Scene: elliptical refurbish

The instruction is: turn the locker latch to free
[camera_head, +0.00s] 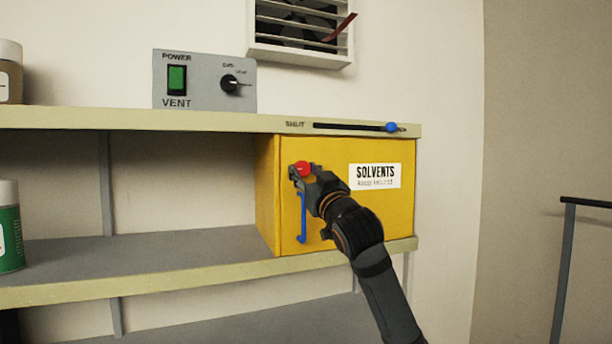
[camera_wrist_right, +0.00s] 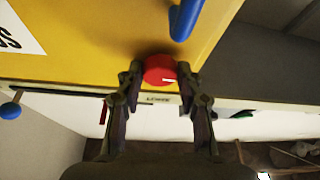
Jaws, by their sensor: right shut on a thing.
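The yellow locker (camera_head: 390,215) sits on the shelf with a "SOLVENTS" label on its front. Its red round latch knob (camera_head: 301,168) is at the upper left of the door, above a blue handle (camera_head: 302,215). My right gripper (camera_head: 303,177) is at the latch. In the right wrist view the red latch (camera_wrist_right: 159,69) lies between the two fingertips (camera_wrist_right: 160,72), with a white mark on its face. The right gripper is shut on it. The blue handle (camera_wrist_right: 186,18) shows beside it, apart from the fingers. My left gripper is not in view.
A slider with a blue knob (camera_head: 392,127) runs along the upper shelf edge, marked "SHUT" at its left. A grey vent panel (camera_head: 205,80) stands on the upper shelf below a louvred vent (camera_head: 302,30). A green container (camera_head: 10,240) is at the far left.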

